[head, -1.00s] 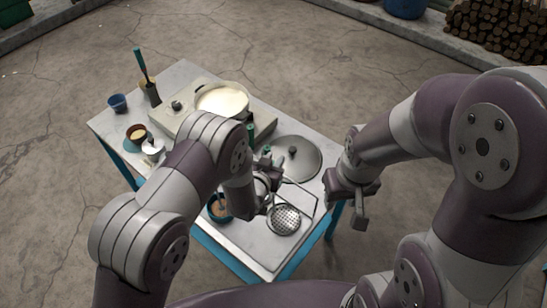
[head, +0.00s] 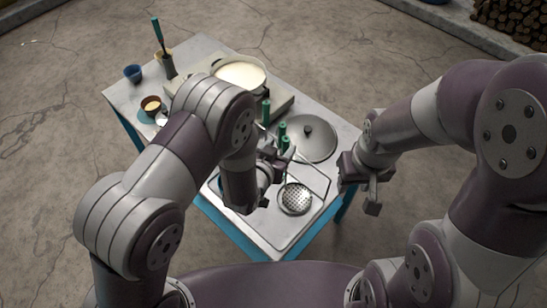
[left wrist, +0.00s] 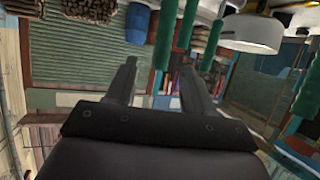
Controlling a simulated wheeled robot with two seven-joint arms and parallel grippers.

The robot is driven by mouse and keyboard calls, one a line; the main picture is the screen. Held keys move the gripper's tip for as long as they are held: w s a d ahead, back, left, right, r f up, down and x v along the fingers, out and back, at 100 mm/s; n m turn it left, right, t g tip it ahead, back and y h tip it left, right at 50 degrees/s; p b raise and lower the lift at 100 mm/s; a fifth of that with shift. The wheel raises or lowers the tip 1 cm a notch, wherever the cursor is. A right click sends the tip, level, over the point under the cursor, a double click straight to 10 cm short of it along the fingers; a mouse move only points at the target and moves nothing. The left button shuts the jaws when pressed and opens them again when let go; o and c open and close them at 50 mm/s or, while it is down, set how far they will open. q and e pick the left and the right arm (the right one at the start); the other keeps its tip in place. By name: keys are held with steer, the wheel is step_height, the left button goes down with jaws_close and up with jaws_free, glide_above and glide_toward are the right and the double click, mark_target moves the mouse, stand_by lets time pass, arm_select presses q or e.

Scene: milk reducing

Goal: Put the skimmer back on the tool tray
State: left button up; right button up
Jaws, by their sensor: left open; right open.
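The skimmer's round perforated metal head (head: 296,199) lies over the tool tray, a thin-rimmed metal tray (head: 322,178) at the table's near right corner. Green handles (head: 284,132) rise beside my left gripper; I cannot tell which belongs to the skimmer. My left gripper (head: 284,167) is open, just beyond the skimmer head and partly hidden by its own arm. My right gripper (head: 366,190) is open and empty by the table's right edge.
A pot of milk (head: 240,74) sits on the stove at the back. My left arm hides part of the table.

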arm_select(q)
steer(key=v, duration=0.5)
steer(key=shift+s+a+r+b, duration=0.1)
steer(key=shift+s+a+b, duration=0.05)
steer(key=shift+b, duration=0.25)
